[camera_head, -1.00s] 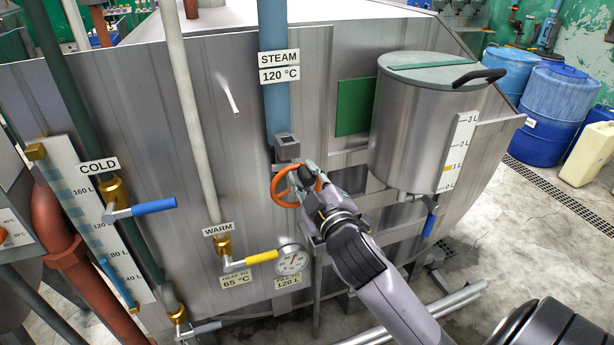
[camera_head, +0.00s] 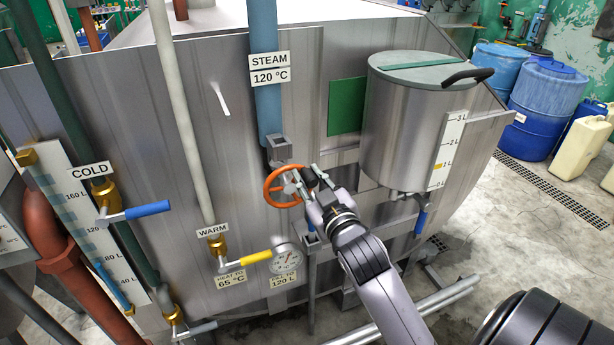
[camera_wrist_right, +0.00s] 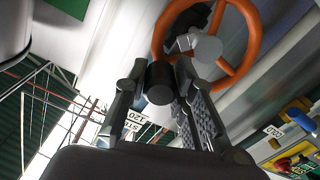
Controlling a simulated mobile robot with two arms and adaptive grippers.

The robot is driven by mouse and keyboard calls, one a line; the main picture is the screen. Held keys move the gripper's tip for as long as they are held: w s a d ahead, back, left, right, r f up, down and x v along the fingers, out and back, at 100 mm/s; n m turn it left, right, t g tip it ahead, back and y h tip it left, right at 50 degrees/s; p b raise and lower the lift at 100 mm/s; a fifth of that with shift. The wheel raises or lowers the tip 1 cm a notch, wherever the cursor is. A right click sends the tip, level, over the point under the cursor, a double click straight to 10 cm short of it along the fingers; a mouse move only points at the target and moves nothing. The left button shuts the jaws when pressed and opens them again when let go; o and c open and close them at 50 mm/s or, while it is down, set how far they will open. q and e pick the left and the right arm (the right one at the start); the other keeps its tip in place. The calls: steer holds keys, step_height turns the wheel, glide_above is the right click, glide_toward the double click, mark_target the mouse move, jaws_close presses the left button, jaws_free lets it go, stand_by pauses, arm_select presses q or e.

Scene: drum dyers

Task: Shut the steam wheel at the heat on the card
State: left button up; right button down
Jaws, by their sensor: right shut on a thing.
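The orange steam wheel (camera_head: 267,188) sits on the blue steam pipe below the "STEAM 120 °C" sign, and its rim and hub also show in the right wrist view (camera_wrist_right: 257,45). My right gripper (camera_head: 304,180) is at the wheel's right side. In the right wrist view my fingers (camera_wrist_right: 160,90) are either side of a dark knob (camera_wrist_right: 159,82) at the wheel's rim, shut on it. The card "HEAT TO 65 °C" (camera_head: 230,279) hangs below the yellow lever. The round dial gauge (camera_head: 287,258) stands right of it; its reading is too small to tell. My left gripper is out of view.
The warm valve's yellow lever (camera_head: 246,259) and the cold valve's blue lever (camera_head: 147,210) stick out left of the wheel. A lidded steel drum (camera_head: 412,130) with a blue-handled tap (camera_head: 421,222) hangs close right of my arm.

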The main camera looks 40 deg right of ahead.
steer(key=shift+d+f+m, duration=0.1)
steer(key=shift+f+m, duration=0.05)
steer(key=shift+m, duration=0.15)
steer(key=c, duration=1.3)
jaws_free()
steer(key=shift+c, duration=0.2)
steer(key=v, duration=0.7)
steer(key=shift+s, duration=0.3)
